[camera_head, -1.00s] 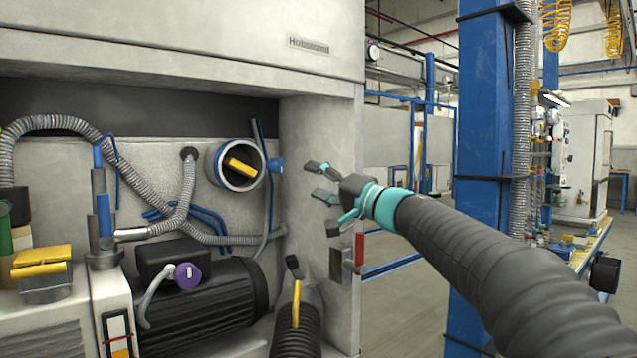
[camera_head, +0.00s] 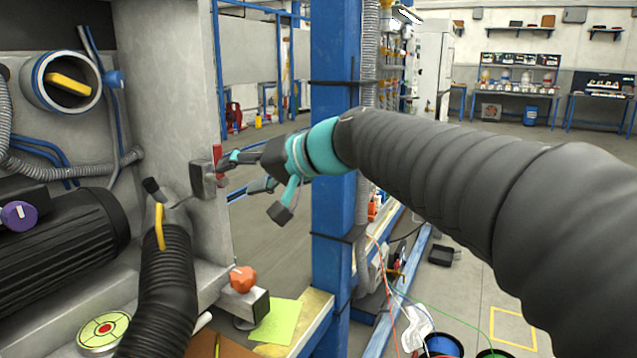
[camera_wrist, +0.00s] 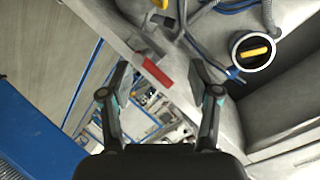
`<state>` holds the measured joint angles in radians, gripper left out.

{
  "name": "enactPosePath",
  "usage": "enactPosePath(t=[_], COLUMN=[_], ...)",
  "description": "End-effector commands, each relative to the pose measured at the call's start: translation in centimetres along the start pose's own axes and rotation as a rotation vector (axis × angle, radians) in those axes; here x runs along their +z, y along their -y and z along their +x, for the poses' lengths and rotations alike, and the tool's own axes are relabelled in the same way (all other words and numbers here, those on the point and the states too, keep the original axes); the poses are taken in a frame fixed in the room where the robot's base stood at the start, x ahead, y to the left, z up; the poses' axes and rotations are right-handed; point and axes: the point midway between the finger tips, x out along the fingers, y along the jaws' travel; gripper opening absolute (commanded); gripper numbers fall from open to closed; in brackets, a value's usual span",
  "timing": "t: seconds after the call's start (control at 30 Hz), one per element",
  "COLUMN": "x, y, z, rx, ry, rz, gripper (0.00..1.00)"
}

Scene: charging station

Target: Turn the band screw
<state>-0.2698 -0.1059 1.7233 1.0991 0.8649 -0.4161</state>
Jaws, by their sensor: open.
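A black ribbed hose (camera_head: 165,290) stands at the lower left in the head view. Its grey neck carries a yellow strip (camera_head: 160,226) and a dark-tipped stub (camera_head: 152,186); I cannot tell for sure whether this is the band screw. My gripper (camera_head: 246,172) is open and empty, right of the hose, by the edge of the cabinet wall. A red handle (camera_head: 218,160) on a grey block (camera_head: 203,180) is just left of the fingers. In the wrist view the red handle (camera_wrist: 158,72) appears between the open fingertips (camera_wrist: 161,78); whether they touch it is unclear.
A round port with a yellow bar (camera_head: 70,84) and a black motor (camera_head: 60,240) are at left. An orange knob (camera_head: 243,279), a green sheet (camera_head: 278,321) and a red-green round button (camera_head: 103,330) are below. A blue post (camera_head: 334,120) stands behind my gripper.

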Motion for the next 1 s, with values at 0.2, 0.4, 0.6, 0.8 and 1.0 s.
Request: enactPosePath(t=[0.2,0.4,0.6,0.8,1.0], x=[8.4,16.9,24.5,28.4,29.0], y=[-7.7,-14.7,-20.3,-23.0,-23.5], z=[-7.4,-14.3,-20.3,-23.3,-23.8], rx=[0.303,0.586,0.836,0.968,0.989], ry=[0.071,0.133,0.181,0.206,0.211], rz=[-0.024,-0.035,-0.044,-0.051,-0.052], gripper=[0.62,0.62,0.62,0.62,0.62])
